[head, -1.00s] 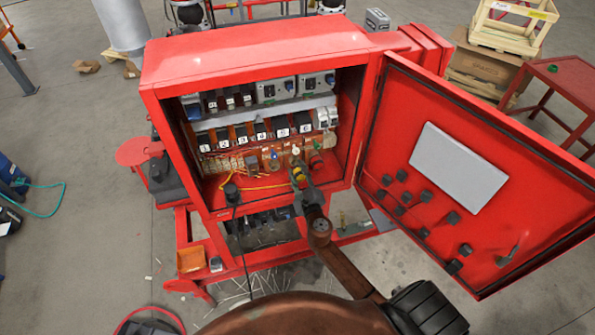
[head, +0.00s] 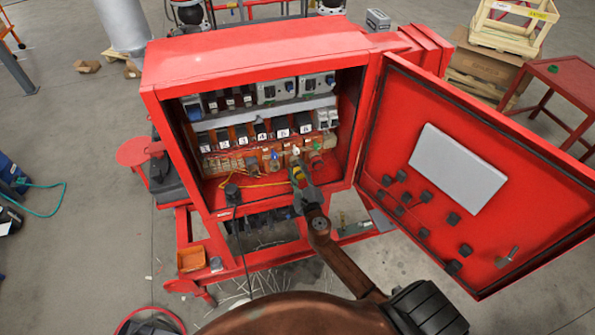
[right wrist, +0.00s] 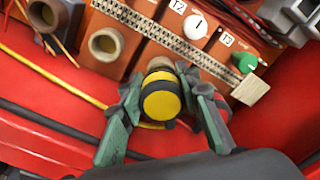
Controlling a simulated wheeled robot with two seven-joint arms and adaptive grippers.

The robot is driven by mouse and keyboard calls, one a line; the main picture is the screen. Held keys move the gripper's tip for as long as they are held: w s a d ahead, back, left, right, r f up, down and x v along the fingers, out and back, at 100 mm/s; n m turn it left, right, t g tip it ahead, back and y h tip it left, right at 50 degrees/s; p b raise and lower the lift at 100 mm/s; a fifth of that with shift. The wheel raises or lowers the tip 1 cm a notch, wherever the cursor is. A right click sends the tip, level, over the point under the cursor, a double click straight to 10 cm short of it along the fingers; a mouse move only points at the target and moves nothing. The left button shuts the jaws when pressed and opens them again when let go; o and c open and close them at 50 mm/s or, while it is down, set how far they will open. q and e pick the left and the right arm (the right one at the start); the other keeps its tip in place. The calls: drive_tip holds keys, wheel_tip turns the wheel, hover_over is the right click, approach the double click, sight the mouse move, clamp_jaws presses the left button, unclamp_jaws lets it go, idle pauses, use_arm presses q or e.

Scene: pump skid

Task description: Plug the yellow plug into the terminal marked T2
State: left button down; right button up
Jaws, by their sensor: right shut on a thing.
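The yellow plug (right wrist: 162,98), with black bands, is held between the fingers of my right gripper (right wrist: 162,108). In the head view the plug (head: 299,174) and my right gripper (head: 307,192) are at the lower right front of the open cabinet. A beige round socket (right wrist: 160,61) shows just behind the plug, partly hidden by it. The label that seems to read T2 (right wrist: 178,5) is above this socket, beside a white round knob (right wrist: 195,27). I cannot tell whether the plug touches the socket. My left gripper is not in view.
Other beige sockets (right wrist: 106,43) lie to the left. A label like T3 (right wrist: 227,39) and a green knob (right wrist: 244,62) are to the right. A yellow wire (right wrist: 60,78) crosses the red cabinet floor. The red door (head: 440,240) stands open at right.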

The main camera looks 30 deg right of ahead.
drive_tip(key=shift+x, duration=1.4)
drive_tip(key=o, duration=1.2)
drive_tip(key=v, duration=1.2)
